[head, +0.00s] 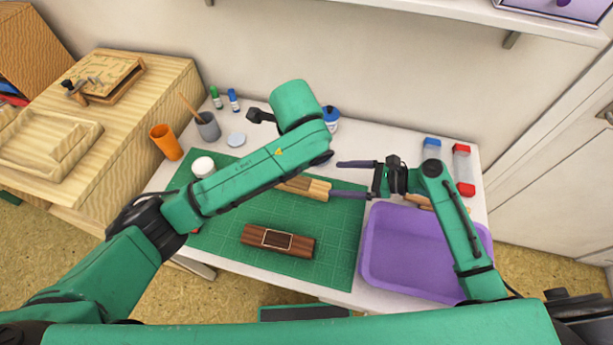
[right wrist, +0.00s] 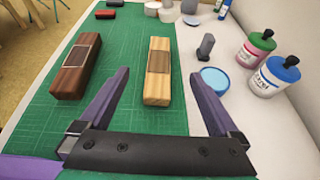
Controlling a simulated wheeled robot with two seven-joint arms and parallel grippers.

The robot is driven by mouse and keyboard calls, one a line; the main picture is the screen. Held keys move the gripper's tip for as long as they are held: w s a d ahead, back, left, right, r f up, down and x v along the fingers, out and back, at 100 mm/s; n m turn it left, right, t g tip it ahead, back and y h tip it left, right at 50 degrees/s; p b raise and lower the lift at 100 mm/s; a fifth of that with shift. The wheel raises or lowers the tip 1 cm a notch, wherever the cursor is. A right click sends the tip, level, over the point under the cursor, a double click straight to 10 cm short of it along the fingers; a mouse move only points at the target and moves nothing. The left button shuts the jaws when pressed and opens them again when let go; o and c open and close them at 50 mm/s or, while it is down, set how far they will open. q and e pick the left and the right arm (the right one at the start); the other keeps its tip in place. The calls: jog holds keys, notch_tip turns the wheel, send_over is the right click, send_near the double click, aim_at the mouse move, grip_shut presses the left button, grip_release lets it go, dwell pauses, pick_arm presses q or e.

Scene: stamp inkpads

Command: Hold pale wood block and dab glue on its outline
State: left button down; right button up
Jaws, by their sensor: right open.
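The pale wood block (head: 316,188) lies on the green mat, with a darker brown panel in its middle. My left arm hides part of it in the head view; it shows whole in the right wrist view (right wrist: 157,88). My right gripper (head: 335,178) is open and empty, its purple fingers pointing at the block's near end in the right wrist view (right wrist: 153,72).
A dark wood block (head: 255,237) lies on the mat (head: 335,245). A purple bin (head: 372,262) stands to the right, below my right arm. A grey upright piece (right wrist: 205,46) and a light blue disc (right wrist: 217,80) are near the bottles. Cups stand at the back left.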

send_near(317, 187)
jog(key=x, duration=0.2)
jog(key=shift+w+a+r, duration=0.1)
jog(key=shift+a+r, duration=0.05)
jog(key=shift+a, duration=0.2)
jog(key=x, duration=0.7)
jog(key=shift+w+a+f, duration=0.1)
jog(key=shift+a+f, duration=0.15)
jog(key=shift+f, duration=0.1)
jog(key=shift+d, duration=0.1)
grip_shut()
